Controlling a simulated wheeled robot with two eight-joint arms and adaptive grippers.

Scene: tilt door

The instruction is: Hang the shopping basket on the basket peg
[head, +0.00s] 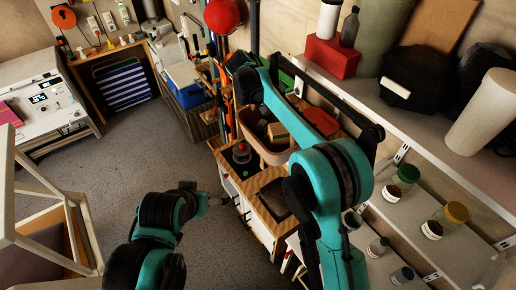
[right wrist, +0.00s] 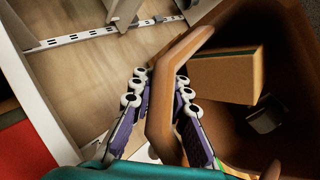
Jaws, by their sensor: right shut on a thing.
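The shopping basket (head: 249,137) is a brown open tub in the middle of the head view, by the wall above the wooden workbench. It holds a cardboard box (head: 278,132) and a small dark item. In the right wrist view, my right gripper (right wrist: 160,78) is shut on the brown rim or handle of the basket (right wrist: 192,42), one finger on each side. My right arm hides this grip in the head view. I cannot tell whether the basket is lifted. My left gripper (head: 217,201) is low beside the workbench, apart from the basket; its fingers are too small to read. I cannot make out the basket peg.
A wooden workbench (head: 271,195) stands below the basket, with a small dark device (head: 241,154) on it. A white shelf (head: 440,135) with a red box (head: 332,56), dark bags and jars runs along the right wall. The grey floor (head: 130,150) at left is open.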

